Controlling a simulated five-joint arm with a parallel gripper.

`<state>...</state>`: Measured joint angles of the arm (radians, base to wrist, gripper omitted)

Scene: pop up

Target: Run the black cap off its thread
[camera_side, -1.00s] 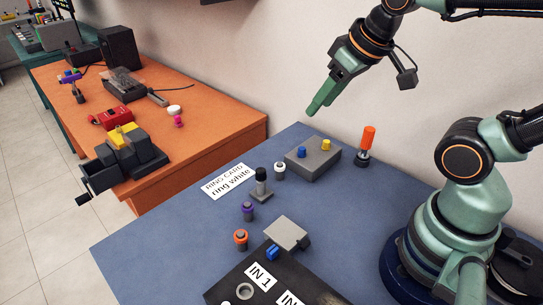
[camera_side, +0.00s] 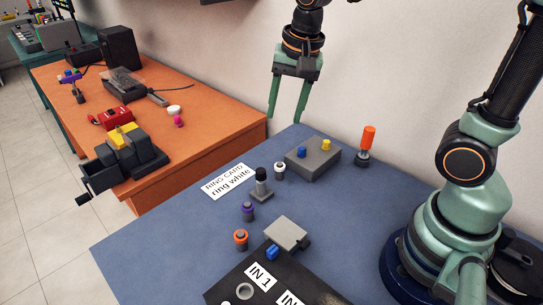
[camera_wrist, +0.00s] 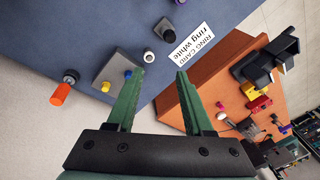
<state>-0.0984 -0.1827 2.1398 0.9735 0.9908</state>
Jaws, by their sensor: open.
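The black cap (camera_side: 261,174) sits on top of a small upright post with a square grey base (camera_side: 265,196), on the blue table. The thread is not visible. My gripper (camera_side: 287,117) is open and empty, fingers pointing down, high above the back edge of the blue table and apart from the cap. In the wrist view, both green fingers (camera_wrist: 160,73) are spread with nothing between them.
A grey block (camera_side: 313,160) with blue and yellow knobs and a white-ringed piece (camera_side: 279,171) stand near the post. An orange-handled tool (camera_side: 367,143) stands behind. A card (camera_side: 229,181) reads "RING CARD ring white". Purple (camera_side: 248,211) and orange (camera_side: 240,239) pieces stand in front.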

